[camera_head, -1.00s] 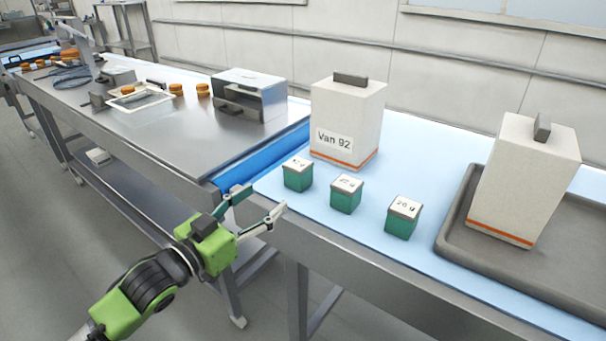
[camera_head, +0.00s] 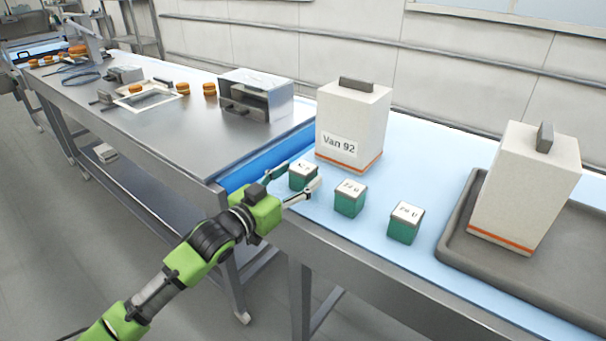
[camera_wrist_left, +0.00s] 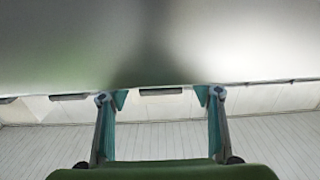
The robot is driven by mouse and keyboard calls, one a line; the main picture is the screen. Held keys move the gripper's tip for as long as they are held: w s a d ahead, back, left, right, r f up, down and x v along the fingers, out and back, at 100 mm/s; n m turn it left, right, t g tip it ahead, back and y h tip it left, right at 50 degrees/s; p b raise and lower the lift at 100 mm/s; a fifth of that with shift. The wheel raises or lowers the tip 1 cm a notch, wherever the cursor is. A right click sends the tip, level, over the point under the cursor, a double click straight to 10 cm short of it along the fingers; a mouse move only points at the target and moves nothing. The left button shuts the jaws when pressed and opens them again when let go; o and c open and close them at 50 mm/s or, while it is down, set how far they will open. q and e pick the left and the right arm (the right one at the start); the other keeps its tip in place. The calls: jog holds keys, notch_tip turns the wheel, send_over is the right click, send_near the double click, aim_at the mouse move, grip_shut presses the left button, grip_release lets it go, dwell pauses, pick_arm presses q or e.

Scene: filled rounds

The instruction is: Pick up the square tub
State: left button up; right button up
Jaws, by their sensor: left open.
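Three small square tubs with green sides and white labelled lids stand in a row on the blue work surface: the left one (camera_head: 303,172), the middle one (camera_head: 350,198) and the right one (camera_head: 405,223). They look alike. My left gripper (camera_head: 301,180) is open, with its two fingers reaching to either side of the left tub. I cannot tell whether they touch it. In the left wrist view the open fingers (camera_wrist_left: 161,97) show at the edge of a large blurred grey-green surface, and no tub can be made out clearly. My right gripper is not in view.
A tall white box marked "Van 92" (camera_head: 352,125) stands close behind the left tub. Another white box (camera_head: 520,190) stands on a grey tray (camera_head: 455,235) at the right. A steel table (camera_head: 170,135) with a metal box (camera_head: 255,95) adjoins at the left.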

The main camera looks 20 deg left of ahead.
pick_arm(q)
jog(key=x, duration=0.2)
jog(key=shift+w+d, duration=0.1)
jog(key=shift+w, duration=0.25)
jog(key=shift+s, duration=0.1)
jog(key=c, duration=1.2)
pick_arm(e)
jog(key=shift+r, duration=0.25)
